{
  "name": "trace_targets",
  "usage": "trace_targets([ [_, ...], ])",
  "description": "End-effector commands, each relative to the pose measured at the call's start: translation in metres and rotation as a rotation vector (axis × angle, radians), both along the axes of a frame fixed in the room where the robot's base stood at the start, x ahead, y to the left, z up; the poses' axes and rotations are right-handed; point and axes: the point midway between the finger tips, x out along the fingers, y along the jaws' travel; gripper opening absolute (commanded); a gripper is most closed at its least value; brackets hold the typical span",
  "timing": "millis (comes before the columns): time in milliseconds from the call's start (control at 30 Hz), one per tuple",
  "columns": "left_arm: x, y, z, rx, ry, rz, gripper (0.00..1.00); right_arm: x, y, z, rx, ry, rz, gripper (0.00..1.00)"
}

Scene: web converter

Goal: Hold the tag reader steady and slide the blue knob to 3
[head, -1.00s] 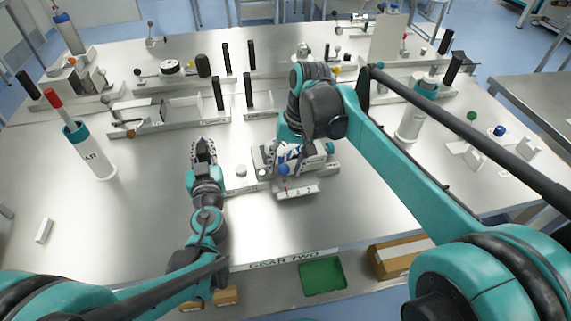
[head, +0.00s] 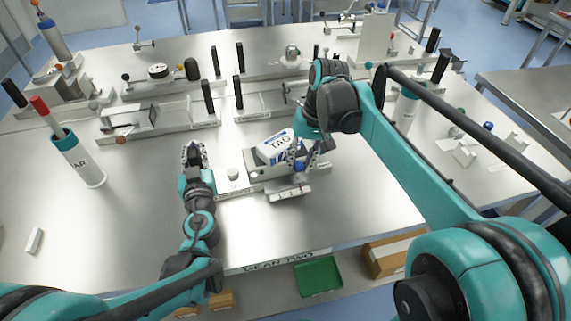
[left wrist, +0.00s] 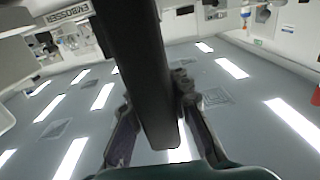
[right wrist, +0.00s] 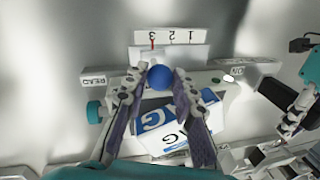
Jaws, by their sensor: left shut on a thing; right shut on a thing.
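The tag reader (head: 254,171) is a pale low device on the table. A white and blue box marked TAG (head: 272,150) sits on it. The blue knob (right wrist: 160,77) is a ball at the reader's front, behind a plate numbered 1 to 3 (right wrist: 170,36). A red pointer (right wrist: 152,42) stands near that plate's left end in the right wrist view; which number it marks is unclear. My right gripper (head: 300,158) is shut on the knob.
A white cylinder with a red-topped stick (head: 78,160) stands at the left. Fixtures with black posts (head: 208,97) line the back. A green tray (head: 318,277) is below the front edge.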

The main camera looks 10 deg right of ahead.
Motion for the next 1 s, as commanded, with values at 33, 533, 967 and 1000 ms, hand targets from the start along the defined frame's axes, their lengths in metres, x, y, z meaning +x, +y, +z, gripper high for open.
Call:
trace_targets([
  [33, 0.0, 0.001, -0.001, -0.002, 0.001, 0.003, 0.0, 0.0, -0.005, -0.001, -0.005, -0.001, -0.003, 0.0],
  [533, 0.0, 0.003, -0.001, -0.001, 0.001, 0.007, 0.0, 0.0, -0.005, -0.001, -0.006, 0.0, -0.002, 0.47],
  [967, 0.0, 0.002, -0.001, -0.001, 0.001, 0.005, 0.0, -0.001, -0.013, 0.043, -0.004, -0.001, -0.003, 0.47],
  [1000, 0.0, 0.002, -0.001, -0.001, 0.001, 0.005, 0.0, -0.002, -0.015, 0.052, -0.005, -0.001, -0.004, 0.47],
])
